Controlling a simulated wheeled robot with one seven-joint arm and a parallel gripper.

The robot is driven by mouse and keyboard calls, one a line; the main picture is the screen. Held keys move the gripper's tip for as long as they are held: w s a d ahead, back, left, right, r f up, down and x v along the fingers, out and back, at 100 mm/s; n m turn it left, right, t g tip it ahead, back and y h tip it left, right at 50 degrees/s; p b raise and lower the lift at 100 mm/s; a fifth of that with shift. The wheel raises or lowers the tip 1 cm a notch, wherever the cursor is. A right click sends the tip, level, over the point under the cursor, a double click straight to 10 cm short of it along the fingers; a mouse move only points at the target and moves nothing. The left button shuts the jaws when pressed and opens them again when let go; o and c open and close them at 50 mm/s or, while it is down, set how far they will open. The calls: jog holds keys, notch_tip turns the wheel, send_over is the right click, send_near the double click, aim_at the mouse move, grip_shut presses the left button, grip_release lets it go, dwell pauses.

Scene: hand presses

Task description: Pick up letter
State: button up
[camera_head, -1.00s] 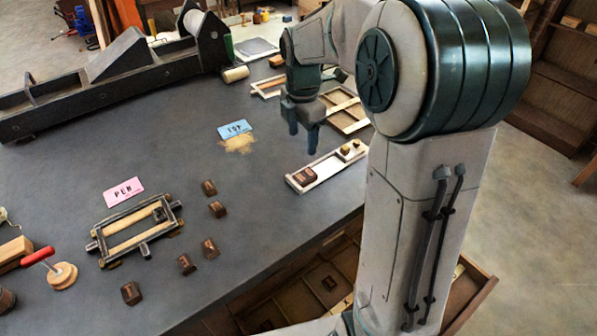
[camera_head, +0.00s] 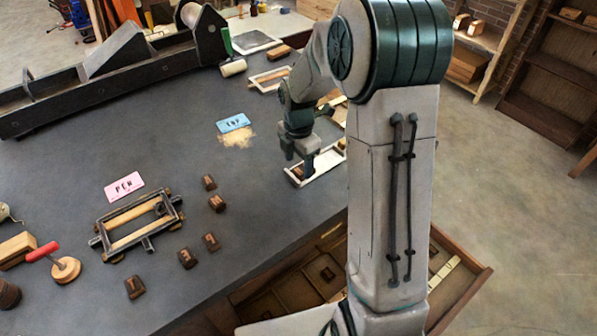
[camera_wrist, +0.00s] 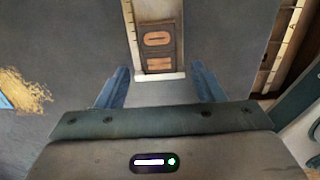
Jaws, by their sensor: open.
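A brown wooden letter block (camera_wrist: 158,40) with a pale marking on top sits at one end of a narrow white tray (camera_head: 322,168). The tray also shows in the wrist view (camera_wrist: 143,11). My gripper (camera_head: 299,168) is low over that end of the tray and mostly hides the block in the head view. In the wrist view my gripper (camera_wrist: 162,74) is open, one finger on each side of the tray's line. The block lies ahead of the fingertips, with nothing held. Several other letter blocks (camera_head: 216,203) lie loose on the dark table.
A dark metal frame (camera_head: 138,224) and a pink card reading PEN (camera_head: 124,186) are at left. A blue card (camera_head: 234,122) lies beside tan powder (camera_head: 238,137). An open drawer with compartments (camera_head: 320,275) is below the table's front edge. A long press stands at the back left.

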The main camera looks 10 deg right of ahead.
jog(key=shift+f, duration=1.25)
jog(key=c, duration=1.1)
jog(key=shift+o, duration=0.2)
jog(key=shift+r, duration=0.15)
